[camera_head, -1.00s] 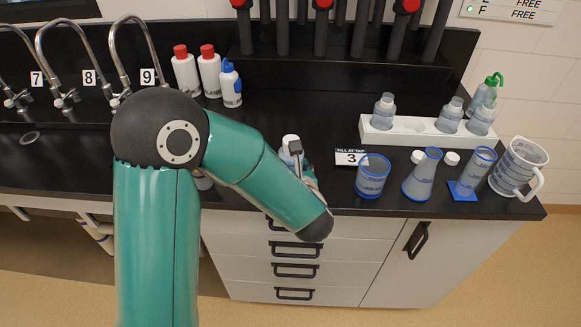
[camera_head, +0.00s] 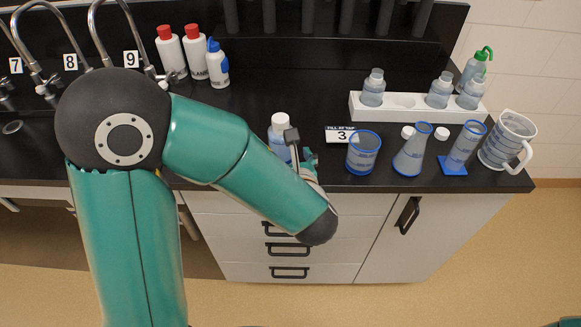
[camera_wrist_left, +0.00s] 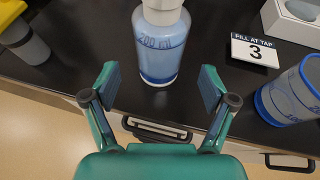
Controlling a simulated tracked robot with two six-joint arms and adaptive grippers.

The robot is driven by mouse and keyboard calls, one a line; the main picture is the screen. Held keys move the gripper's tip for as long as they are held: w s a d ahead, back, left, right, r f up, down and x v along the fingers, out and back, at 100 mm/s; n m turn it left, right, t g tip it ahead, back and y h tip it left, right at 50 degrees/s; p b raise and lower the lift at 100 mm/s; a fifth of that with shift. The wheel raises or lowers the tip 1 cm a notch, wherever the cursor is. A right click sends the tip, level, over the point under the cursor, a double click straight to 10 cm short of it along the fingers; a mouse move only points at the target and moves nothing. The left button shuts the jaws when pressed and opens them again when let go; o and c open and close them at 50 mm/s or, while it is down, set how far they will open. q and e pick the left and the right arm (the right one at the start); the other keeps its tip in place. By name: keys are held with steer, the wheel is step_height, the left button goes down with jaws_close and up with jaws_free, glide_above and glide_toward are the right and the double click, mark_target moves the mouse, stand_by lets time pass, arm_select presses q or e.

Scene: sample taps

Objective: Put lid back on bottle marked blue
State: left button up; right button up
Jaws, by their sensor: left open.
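A clear bottle (camera_head: 279,143) with blue print and a white top (camera_head: 280,119) stands upright near the counter's front edge. In the left wrist view the bottle (camera_wrist_left: 160,50) reads 200 ml, and its white top (camera_wrist_left: 162,8) is cut off by the frame. My left gripper (camera_head: 301,147) is at the front of this bottle. In the left wrist view its fingers (camera_wrist_left: 160,84) are spread and empty, with the bottle ahead and between their lines. Two loose white lids (camera_head: 407,132) (camera_head: 441,133) lie behind the flask. I cannot tell which bottle is marked blue. My right gripper is out of view.
A "3" sign (camera_head: 340,135), a beaker (camera_head: 363,153), a flask (camera_head: 411,155), a cylinder (camera_head: 464,146) and a jug (camera_head: 507,141) stand right of the bottle. A white rack (camera_head: 404,109) holds several bottles. A grey container (camera_wrist_left: 27,45) is left in the wrist view.

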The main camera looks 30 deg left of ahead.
arm_select(q)
steer(key=v, duration=0.5)
steer(key=shift+s+d+r, duration=0.15)
steer(key=shift+s+d, duration=0.05)
steer(key=shift+s, duration=0.05)
steer(key=s+f+n+g+h, duration=0.2)
steer(key=s+f+g, duration=0.2)
steer(key=f, duration=0.4)
steer(key=s+f+n+g+h, duration=0.25)
steer(key=s+f+g, duration=0.2)
steer(key=f, duration=0.45)
steer(key=s+d+f+n+g+h, duration=0.4)
steer(key=s+d+f+n+h, duration=0.2)
steer(key=s+d+f+n, duration=0.25)
steer(key=w+d+f+n+t+h, duration=0.1)
steer(key=f+n, duration=0.3)
steer(key=n, duration=0.4)
steer(key=w+d+f+n+t+h, duration=0.1)
steer(key=w+f+n, duration=0.3)
steer(key=n, duration=0.4)
steer(key=shift+d+f+t+h, duration=0.25)
steer(key=shift+f+t+h, duration=0.3)
steer(key=shift+f+t, duration=0.2)
